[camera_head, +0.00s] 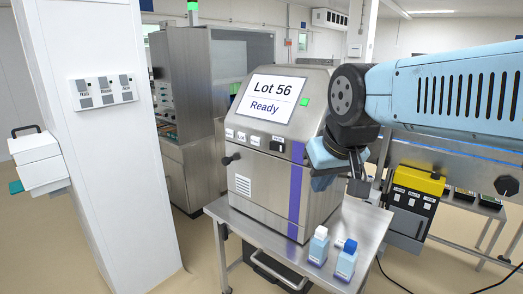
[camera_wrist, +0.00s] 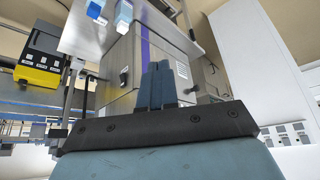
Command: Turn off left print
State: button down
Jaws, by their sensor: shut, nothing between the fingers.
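A steel machine (camera_head: 270,185) stands on a table and has a screen (camera_head: 270,97) reading "Lot 56 Ready". Below the screen is a row of small labelled switches (camera_head: 242,136); their labels are too small to read for certain. A black box with a yellow top (camera_head: 412,200) stands to the right, with several labelled switches; it also shows in the wrist view (camera_wrist: 42,60). I cannot tell which switch is the left print. My gripper (camera_head: 350,187) is in front of the machine's right side, apart from the switches. In the wrist view its two fingers (camera_wrist: 158,68) are together and empty.
Two small bottles (camera_head: 318,246) (camera_head: 346,260) stand on the front of the steel table (camera_head: 365,222). A white pillar (camera_head: 108,150) with a switch panel (camera_head: 103,92) is at left. A steel cabinet (camera_head: 205,90) stands behind. A cable lies on the floor at right.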

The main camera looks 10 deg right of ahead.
aim_at(272, 147)
jog(key=w+d+f+n+g+h, duration=0.2)
jog(key=w+f+n+h, duration=0.1)
jog(key=w+n+h, duration=0.3)
jog(key=w+d+f+n+g+h, duration=0.1)
jog(key=w+d+f+n+h, duration=0.2)
jog(key=w+n, duration=0.4)
jog(key=w+a+f+n+t+h, duration=0.2)
jog(key=w+a+n+t+h, duration=0.2)
jog(key=w+a+n+t, duration=0.6)
jog(key=w+a+n, duration=0.3)
jog(key=w+a, duration=0.1)
jog(key=a, duration=0.1)
jog(key=shift+w+a+f+n, duration=0.2)
jog(key=shift+f+n, duration=0.1)
jog(key=shift+n, duration=0.1)
jog(key=shift+d, duration=0.1)
jog(key=x, duration=1.4)
